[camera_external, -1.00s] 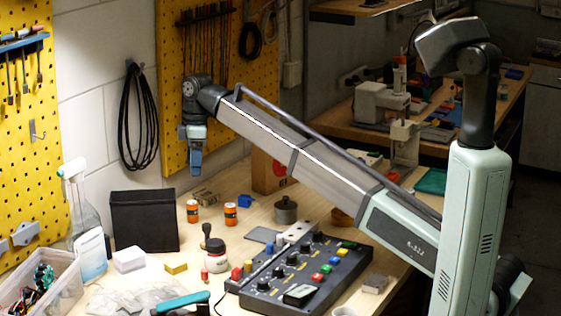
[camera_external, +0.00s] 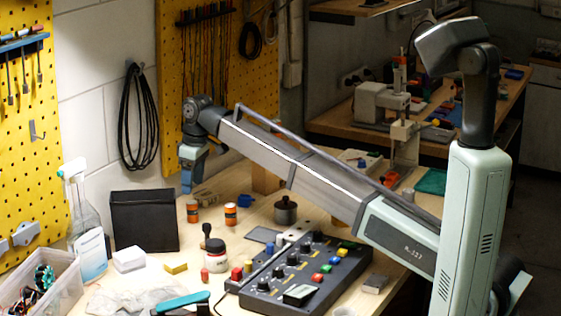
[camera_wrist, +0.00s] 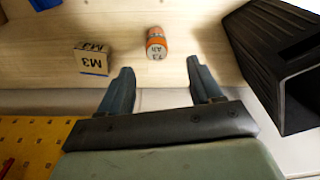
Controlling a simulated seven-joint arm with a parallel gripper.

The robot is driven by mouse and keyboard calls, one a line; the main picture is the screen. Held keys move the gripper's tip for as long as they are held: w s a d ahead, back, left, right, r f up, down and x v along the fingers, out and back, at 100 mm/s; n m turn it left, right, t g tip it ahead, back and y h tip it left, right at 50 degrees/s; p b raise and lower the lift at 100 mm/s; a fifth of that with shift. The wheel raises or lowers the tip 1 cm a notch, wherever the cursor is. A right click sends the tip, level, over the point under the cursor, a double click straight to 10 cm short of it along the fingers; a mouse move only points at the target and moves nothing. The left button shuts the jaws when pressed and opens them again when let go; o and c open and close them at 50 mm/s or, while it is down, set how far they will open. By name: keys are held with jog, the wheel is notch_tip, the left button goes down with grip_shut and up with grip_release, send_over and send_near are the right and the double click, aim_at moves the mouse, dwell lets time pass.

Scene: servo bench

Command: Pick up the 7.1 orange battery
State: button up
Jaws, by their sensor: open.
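Two small orange batteries with white label bands stand on the bench in the external view, a left one (camera_external: 192,211) and a right one (camera_external: 230,214). Their labels are too small to read there. My gripper (camera_external: 187,182) is above and just behind the left battery in the external view. In the wrist view my gripper (camera_wrist: 160,68) has its two blue fingers apart with nothing between them.
A black bin (camera_external: 143,222) stands left of the batteries and shows close at right in the wrist view (camera_wrist: 265,60). A small cardboard M3 box (camera_wrist: 94,58) and a blue part (camera_external: 244,201) are near.

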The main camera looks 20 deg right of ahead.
aim_at(192, 202)
jog(key=shift+w+a+f, duration=0.1)
jog(key=shift+w+f, duration=0.05)
jog(key=shift+f, duration=1.2)
jog(key=shift+w+a+f, duration=0.1)
jog(key=shift+w+f, duration=0.05)
jog(key=shift+f, duration=1.25)
jog(key=shift+w+a+f, duration=0.1)
jog(key=shift+w+f, duration=0.05)
jog(key=shift+f, duration=1.2)
jog(key=shift+c, duration=0.4)
grip_shut()
